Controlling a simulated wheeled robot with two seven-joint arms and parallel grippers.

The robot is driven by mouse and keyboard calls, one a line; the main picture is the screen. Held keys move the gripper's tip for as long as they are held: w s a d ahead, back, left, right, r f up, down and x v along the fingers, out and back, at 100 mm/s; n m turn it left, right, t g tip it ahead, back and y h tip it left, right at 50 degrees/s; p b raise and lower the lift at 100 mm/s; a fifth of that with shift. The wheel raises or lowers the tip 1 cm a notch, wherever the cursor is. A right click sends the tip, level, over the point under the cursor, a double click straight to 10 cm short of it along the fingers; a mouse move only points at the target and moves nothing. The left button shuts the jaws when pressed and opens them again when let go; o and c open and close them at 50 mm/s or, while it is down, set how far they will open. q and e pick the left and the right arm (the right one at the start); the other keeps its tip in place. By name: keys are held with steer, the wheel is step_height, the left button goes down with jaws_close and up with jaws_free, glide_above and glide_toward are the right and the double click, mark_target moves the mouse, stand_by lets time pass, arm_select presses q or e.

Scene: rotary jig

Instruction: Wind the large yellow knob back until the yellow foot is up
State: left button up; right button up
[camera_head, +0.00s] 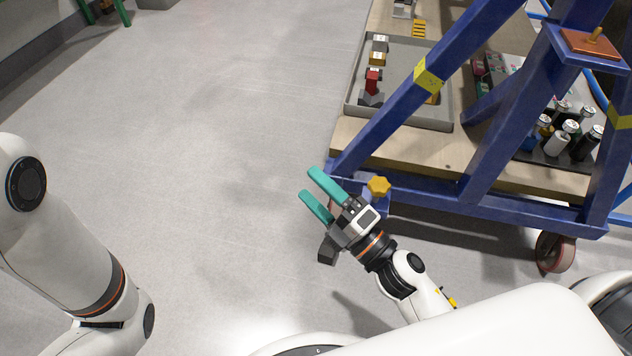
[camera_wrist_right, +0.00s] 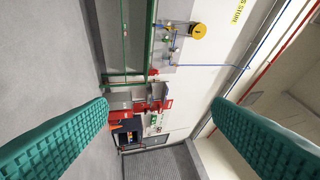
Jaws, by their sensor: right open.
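The large yellow knob (camera_head: 379,186) is a lobed handwheel at the lower left corner of the blue frame, seen in the head view. My right gripper (camera_head: 308,184) has teal fingers and is open and empty, just left of the knob and apart from it. Its fingers point up and left, away from the knob. In the right wrist view its two fingers (camera_wrist_right: 160,125) stand wide apart with nothing between them. The yellow foot cannot be made out in either view. My left arm shows at the left edge, but its gripper is out of view.
The blue frame (camera_head: 480,190) stands on casters, one a red-rimmed wheel (camera_head: 555,251), around a wooden deck (camera_head: 400,147). A grey tray (camera_head: 442,122) with small parts and several cans or bottles (camera_head: 570,126) sit on it. The grey floor (camera_head: 220,130) at left is clear.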

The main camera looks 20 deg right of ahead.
steer(key=shift+s+a+r+m+y, duration=0.15)
steer(key=shift+r+y, duration=0.1)
steer(key=shift+r, duration=0.25)
steer(key=shift+s+a+r+m+y, duration=0.15)
steer(key=shift+r+y, duration=0.1)
steer(key=shift+r, duration=0.2)
